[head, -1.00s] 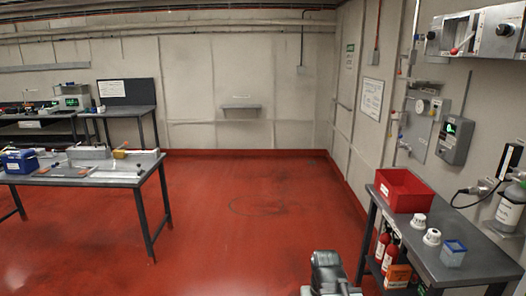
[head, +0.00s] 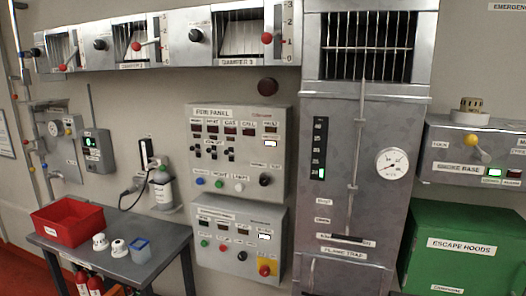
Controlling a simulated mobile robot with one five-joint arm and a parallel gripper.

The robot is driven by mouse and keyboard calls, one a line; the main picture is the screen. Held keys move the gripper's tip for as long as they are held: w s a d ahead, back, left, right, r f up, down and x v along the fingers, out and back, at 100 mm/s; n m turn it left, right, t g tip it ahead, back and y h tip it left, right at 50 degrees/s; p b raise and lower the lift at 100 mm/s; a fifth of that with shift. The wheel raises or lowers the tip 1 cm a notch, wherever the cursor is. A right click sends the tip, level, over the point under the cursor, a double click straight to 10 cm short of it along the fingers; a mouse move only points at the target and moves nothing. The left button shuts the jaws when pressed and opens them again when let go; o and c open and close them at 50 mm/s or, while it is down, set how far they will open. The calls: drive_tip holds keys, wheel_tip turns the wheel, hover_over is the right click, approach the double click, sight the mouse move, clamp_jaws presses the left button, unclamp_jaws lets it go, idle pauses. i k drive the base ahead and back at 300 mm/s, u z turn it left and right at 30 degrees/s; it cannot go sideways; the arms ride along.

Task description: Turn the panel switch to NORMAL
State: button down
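A light grey panel (head: 242,113) with a label that seems to read "FUR PANEL" or "FIRE PANEL" is on the wall near the middle of the head view. It has small dark displays, small black toggles, coloured buttons and a black rotary knob (head: 265,180) at its lower right. The knob's setting and any NORMAL mark are too small to read. A second panel (head: 240,229) below has buttons, a black knob (head: 242,256) and a red knob on yellow (head: 265,270). My gripper is not in view.
A grey bench (head: 163,243) with a red bin (head: 68,224) stands left of the panels. A tall grey cabinet (head: 345,150) with a gauge adjoins on the right. A green escape-hoods box (head: 460,250) is further right. Control boxes (head: 160,38) overhang above.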

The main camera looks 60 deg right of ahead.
sight(264, 180)
drive_tip(key=z, duration=1.65)
